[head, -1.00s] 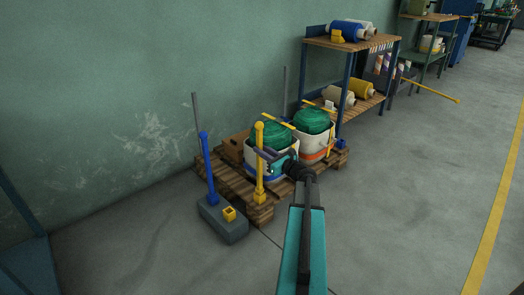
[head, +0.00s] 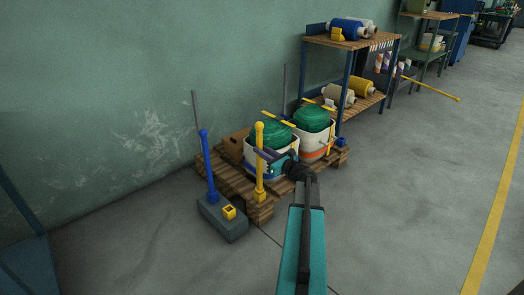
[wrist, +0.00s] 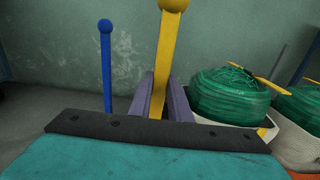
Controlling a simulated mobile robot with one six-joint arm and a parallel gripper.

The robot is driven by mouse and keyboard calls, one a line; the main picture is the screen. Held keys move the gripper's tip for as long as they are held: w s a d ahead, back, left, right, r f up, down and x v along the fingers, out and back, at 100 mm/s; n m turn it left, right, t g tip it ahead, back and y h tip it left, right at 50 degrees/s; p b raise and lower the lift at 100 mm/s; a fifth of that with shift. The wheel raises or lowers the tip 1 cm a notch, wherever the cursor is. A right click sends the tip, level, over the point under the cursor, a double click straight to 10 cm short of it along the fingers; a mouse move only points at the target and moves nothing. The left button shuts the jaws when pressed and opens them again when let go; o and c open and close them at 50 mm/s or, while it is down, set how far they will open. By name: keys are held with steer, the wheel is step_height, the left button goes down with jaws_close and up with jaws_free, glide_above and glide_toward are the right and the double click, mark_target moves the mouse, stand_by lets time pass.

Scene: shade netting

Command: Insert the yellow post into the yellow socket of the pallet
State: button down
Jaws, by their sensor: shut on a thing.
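The yellow post (head: 260,160), with a round knob on top, stands upright at the near corner of the wooden pallet (head: 235,187). My gripper (head: 261,153) is shut on the post in its upper part, below the knob. In the wrist view the yellow post (wrist: 167,55) rises between the purple fingers (wrist: 165,103). The post's lower end meets the yellow socket (head: 260,196) at the pallet corner. How deep it sits in the socket I cannot tell. The wrist view hides the post's lower end.
A grey block (head: 222,220) left of the pallet holds a blue post (head: 207,165) and an empty yellow holder (head: 229,212). White buckets (head: 315,143) with green netting stand on the pallet. A shelf (head: 347,42) stands behind. The floor at right is clear.

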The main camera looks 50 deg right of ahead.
steer(key=shift+f, duration=0.4)
steer(key=c, duration=1.6)
jaws_free()
steer(key=shift+o, duration=0.2)
steer(key=shift+s, duration=0.15)
steer(key=s+a+p, duration=0.1)
steer(key=s+p, duration=0.3)
steer(key=s, duration=0.9)
steer(key=shift+s+p, duration=0.25)
steer(key=shift+p, duration=0.15)
